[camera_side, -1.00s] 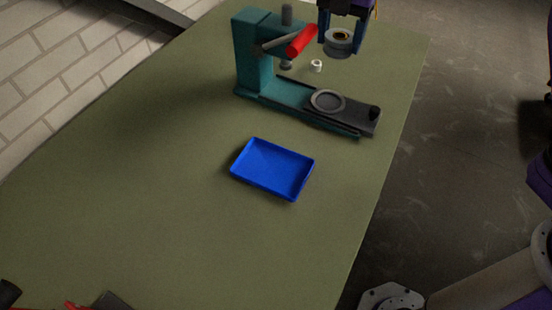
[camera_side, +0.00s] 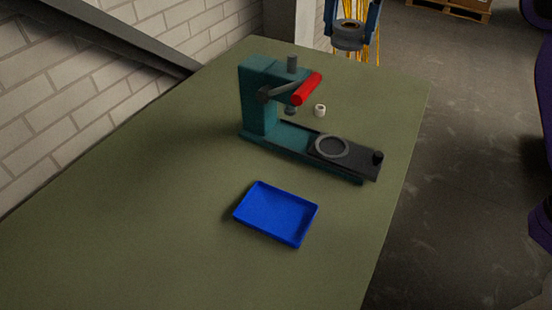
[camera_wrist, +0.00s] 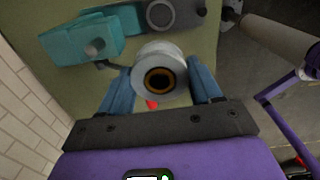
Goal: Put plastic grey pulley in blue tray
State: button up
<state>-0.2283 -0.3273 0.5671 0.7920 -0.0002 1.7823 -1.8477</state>
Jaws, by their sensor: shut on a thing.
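The grey pulley (camera_side: 348,36) is held in the air between the blue fingers of my gripper (camera_side: 355,30), high at the top of the side view, behind the press. In the wrist view the pulley (camera_wrist: 160,76) shows as a pale grey wheel with a brass-coloured ring around its dark bore, and my gripper (camera_wrist: 162,90) is shut on its sides. The blue tray (camera_side: 277,213) lies flat and empty on the green table, in front of the press. The tray is not visible in the wrist view.
A teal arbor press (camera_side: 258,100) with a red handle (camera_side: 307,88) stands on the table (camera_side: 120,215) between my gripper and the tray. A small white cylinder (camera_side: 320,110) stands behind it. The table left of the tray is clear.

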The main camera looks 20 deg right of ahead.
aim_at(276, 215)
jog(key=s+a+n, duration=1.1)
jog(key=s+a, duration=0.1)
jog(key=a, duration=0.5)
notch_tip(276, 215, down, 29)
jog(key=shift+s+d+f, duration=0.1)
jog(key=shift+s+d, duration=0.05)
dwell(0.6)
jog(key=o, duration=0.6)
jog(key=shift+f, duration=0.1)
jog(key=shift+c, duration=0.2)
jog(key=shift+o, duration=0.7)
